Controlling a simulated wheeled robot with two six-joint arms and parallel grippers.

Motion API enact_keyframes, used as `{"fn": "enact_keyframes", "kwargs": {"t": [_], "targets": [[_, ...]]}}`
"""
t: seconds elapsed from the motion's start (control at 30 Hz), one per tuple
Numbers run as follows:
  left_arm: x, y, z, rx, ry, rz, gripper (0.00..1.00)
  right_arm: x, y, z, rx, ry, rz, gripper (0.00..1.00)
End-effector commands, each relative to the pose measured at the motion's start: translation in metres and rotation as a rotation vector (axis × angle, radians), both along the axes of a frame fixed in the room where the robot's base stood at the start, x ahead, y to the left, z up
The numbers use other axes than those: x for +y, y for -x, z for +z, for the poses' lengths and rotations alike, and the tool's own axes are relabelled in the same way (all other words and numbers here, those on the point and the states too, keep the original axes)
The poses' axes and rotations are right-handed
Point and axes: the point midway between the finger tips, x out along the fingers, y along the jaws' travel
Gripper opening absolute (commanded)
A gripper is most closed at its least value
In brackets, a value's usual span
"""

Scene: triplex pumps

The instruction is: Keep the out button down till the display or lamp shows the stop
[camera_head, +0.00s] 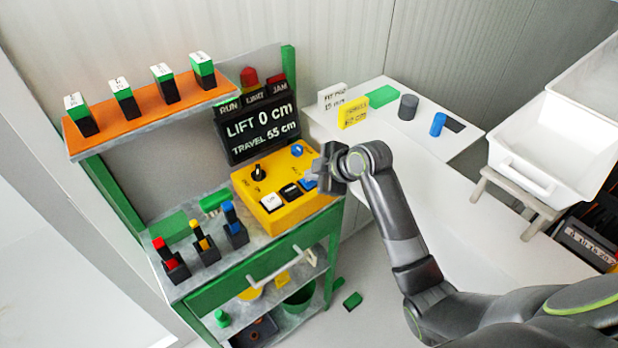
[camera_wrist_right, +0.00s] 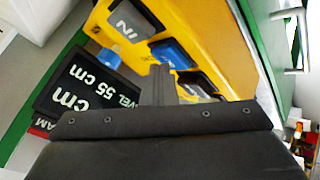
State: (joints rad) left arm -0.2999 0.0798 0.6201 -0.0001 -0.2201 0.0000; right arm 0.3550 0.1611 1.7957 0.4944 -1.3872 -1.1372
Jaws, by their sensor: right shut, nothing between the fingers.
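The yellow control box (camera_head: 287,207) sits on the green bench. Its top carries a white button (camera_head: 271,202), a black button (camera_head: 290,192), a blue button (camera_head: 309,184), a black knob (camera_head: 258,173) and a blue knob (camera_head: 297,151). Which button is the out button cannot be read. The display (camera_head: 258,127) reads "LIFT 0 cm" and "TRAVEL 55 cm"; it also shows partly in the right wrist view (camera_wrist_right: 85,85). My right gripper (camera_head: 322,170) is shut and empty at the box's right end, its tips (camera_wrist_right: 161,70) close to the blue button; contact is unclear. My left gripper is out of view.
A red lamp (camera_head: 249,78) stands above the display, by the RUN, LIGHT and JAM labels. An orange shelf (camera_head: 150,105) holds several green-black blocks. Coloured switches (camera_head: 202,240) stand left of the box. A white table (camera_head: 440,160) and white bin (camera_head: 545,150) are at right.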

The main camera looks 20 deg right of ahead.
Motion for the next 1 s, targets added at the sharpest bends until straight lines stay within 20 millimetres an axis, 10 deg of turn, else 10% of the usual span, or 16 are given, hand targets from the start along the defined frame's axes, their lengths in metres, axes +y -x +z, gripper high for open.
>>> {"fn": "enact_keyframes", "kwargs": {"t": [1.0], "targets": [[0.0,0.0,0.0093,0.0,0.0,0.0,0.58,-0.0003,0.0002,0.008,0.002,0.0,0.0,0.0]]}}
